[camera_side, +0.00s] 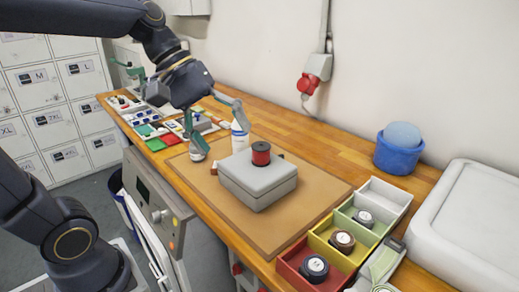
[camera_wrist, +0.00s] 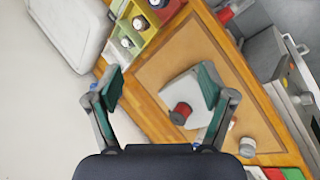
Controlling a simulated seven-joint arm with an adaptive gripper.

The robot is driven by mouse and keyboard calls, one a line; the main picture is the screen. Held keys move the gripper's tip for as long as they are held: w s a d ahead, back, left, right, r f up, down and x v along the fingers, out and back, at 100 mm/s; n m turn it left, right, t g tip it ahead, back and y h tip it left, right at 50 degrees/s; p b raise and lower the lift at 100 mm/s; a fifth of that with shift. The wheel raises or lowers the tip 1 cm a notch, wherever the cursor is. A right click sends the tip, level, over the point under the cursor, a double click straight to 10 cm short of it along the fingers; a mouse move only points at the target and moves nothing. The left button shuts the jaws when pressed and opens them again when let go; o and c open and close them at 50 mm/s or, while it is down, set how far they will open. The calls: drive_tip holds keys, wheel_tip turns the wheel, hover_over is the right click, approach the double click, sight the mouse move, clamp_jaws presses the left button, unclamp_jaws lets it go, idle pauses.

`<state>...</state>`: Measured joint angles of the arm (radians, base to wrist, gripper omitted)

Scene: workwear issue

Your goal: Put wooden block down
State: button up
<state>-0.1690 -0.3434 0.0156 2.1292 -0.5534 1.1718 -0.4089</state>
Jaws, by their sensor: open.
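My gripper (camera_side: 215,122) is open, with nothing between its fingers, above the far left part of the brown mat (camera_side: 285,222). In the wrist view its two fingers (camera_wrist: 160,86) stand wide apart. A grey box (camera_side: 258,184) lies on the mat, with a red spool (camera_side: 261,154) upright on top. The box (camera_wrist: 176,88) and spool (camera_wrist: 181,113) also show in the wrist view. I cannot clearly make out a wooden block in either view; a small brownish thing (camera_side: 214,168) beside the box is too small to tell.
A jar (camera_side: 198,150) and a white bottle (camera_side: 240,138) stand close by my gripper. Red, yellow, green and white bins (camera_side: 333,250) holding rolls line the mat's right side. A blue tub (camera_side: 394,156) and a white case (camera_side: 474,222) stand farther right. The mat's front is clear.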

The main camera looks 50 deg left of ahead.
drive_tip(key=w+a+f+n+t+h, duration=0.1)
drive_tip(key=w+a+f+n+h, duration=0.25)
drive_tip(key=w+a+n, duration=0.4)
drive_tip(key=w+a+f+n+t+h, duration=0.2)
drive_tip(key=w+a+f+n, duration=0.2)
drive_tip(key=w+a, duration=0.55)
drive_tip(key=s+a+f+n+t, duration=0.1)
drive_tip(key=a+f+n, duration=0.1)
drive_tip(key=a+f, duration=0.2)
drive_tip(key=s+a+f+n+t+y, duration=0.1)
drive_tip(key=a+f+n, duration=0.1)
drive_tip(key=a+f, duration=0.3)
drive_tip(key=s+a+f+n+t, duration=0.1)
drive_tip(key=a+f+n, duration=0.1)
drive_tip(key=a+f, duration=0.3)
drive_tip(key=shift+f+n, duration=0.3)
drive_tip(key=shift+n, duration=0.05)
drive_tip(key=shift+s+a+f, duration=0.1)
drive_tip(key=shift+a+f, duration=0.1)
drive_tip(key=shift+f, duration=0.05)
drive_tip(key=shift+y, duration=0.25)
wheel_tip(320, 180, down, 6)
drive_tip(key=x, duration=0.2)
drive_tip(key=shift+d+f, duration=0.1)
drive_tip(key=shift+d, duration=0.1)
drive_tip(key=shift+w+d+f, duration=0.15)
drive_tip(key=shift+w+d, duration=0.05)
drive_tip(key=shift+w, duration=0.15)
